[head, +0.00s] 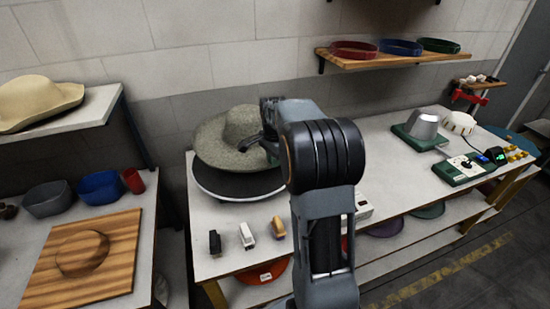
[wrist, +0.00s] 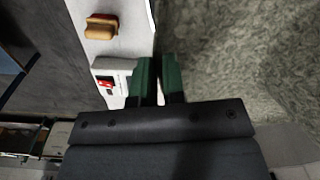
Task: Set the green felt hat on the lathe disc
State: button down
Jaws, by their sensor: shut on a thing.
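The green felt hat (head: 222,150) is grey-green and speckled, crown up, over the dark round lathe disc (head: 240,187) with its pale rim. The disc's front part shows below the brim. I cannot tell whether the brim touches the disc or is slightly above it. My gripper (head: 266,143) is at the hat's right side, partly hidden by my arm. In the wrist view my green-padded fingers (wrist: 160,70) are close together at the edge of the felt hat (wrist: 235,50), shut on its brim. The pinched part is mostly hidden.
Small brushes (head: 247,236) stand on the bench in front of the disc. A white switch box (head: 362,207) is right of my arm. Farther right are a grey hat block (head: 423,124) and a control box (head: 462,169). A shelf (head: 395,60) holds coloured bands above.

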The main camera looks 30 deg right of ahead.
jog(key=b, duration=0.5)
send_over(275, 189)
jog(key=shift+w+d+f, duration=0.1)
jog(key=shift+f, duration=1.9)
jog(key=shift+w+f, duration=0.1)
jog(key=shift+f, duration=1.85)
jog(key=shift+f+b, duration=0.5)
jog(key=shift+f, duration=0.3)
jog(key=shift+s+f+b, duration=0.2)
jog(key=shift+f+b, duration=0.25)
jog(key=shift+f, duration=0.4)
jog(key=c, duration=1.5)
grip_release()
jog(key=o, duration=0.4)
